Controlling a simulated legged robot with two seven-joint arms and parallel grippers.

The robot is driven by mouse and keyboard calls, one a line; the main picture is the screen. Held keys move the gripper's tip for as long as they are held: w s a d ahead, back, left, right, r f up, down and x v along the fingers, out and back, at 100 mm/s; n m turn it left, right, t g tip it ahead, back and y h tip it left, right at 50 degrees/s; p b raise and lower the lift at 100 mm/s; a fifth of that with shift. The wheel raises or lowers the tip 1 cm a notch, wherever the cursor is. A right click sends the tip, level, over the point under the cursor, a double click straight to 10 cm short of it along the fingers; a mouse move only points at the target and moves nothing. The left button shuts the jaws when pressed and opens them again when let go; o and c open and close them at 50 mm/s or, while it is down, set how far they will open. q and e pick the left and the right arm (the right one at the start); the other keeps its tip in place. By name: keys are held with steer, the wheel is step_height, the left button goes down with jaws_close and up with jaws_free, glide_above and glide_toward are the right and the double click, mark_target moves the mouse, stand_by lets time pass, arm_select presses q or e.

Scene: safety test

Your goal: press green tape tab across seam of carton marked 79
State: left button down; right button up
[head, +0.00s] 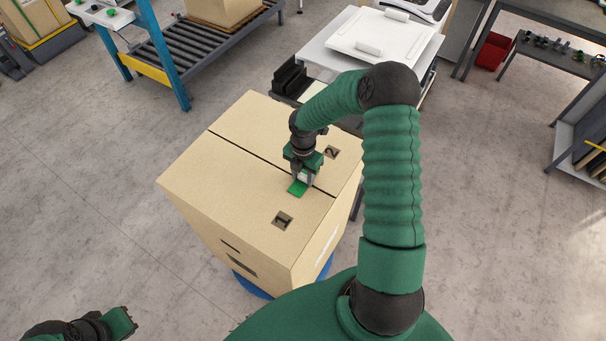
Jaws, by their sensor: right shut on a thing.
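A large tan carton (215,160) stands in front of me with a dark seam across its top. Two small dark marks sit on its top; the near one (282,220) looks like a 1 and the far one (331,152) like a 2. I cannot read a 79. My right gripper (301,178) points down over the carton top at the right part of the seam. It is shut on a green tape tab (297,188), which is at or close to the carton top; contact is unclear. My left gripper (122,322) is low at the left, away from the carton, its jaws unclear.
A roller conveyor (190,45) with another carton (222,10) stands at the back left. A white-topped table (385,40) is behind the carton. A dark shelf (560,65) and a red bin (493,50) are at the back right. The floor left of the carton is clear.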

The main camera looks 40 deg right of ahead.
steer(key=shift+f, duration=0.2)
steer(key=o, duration=1.7)
steer(key=shift+r, duration=0.1)
step_height(320, 180, up, 7)
steer(key=p, duration=0.7)
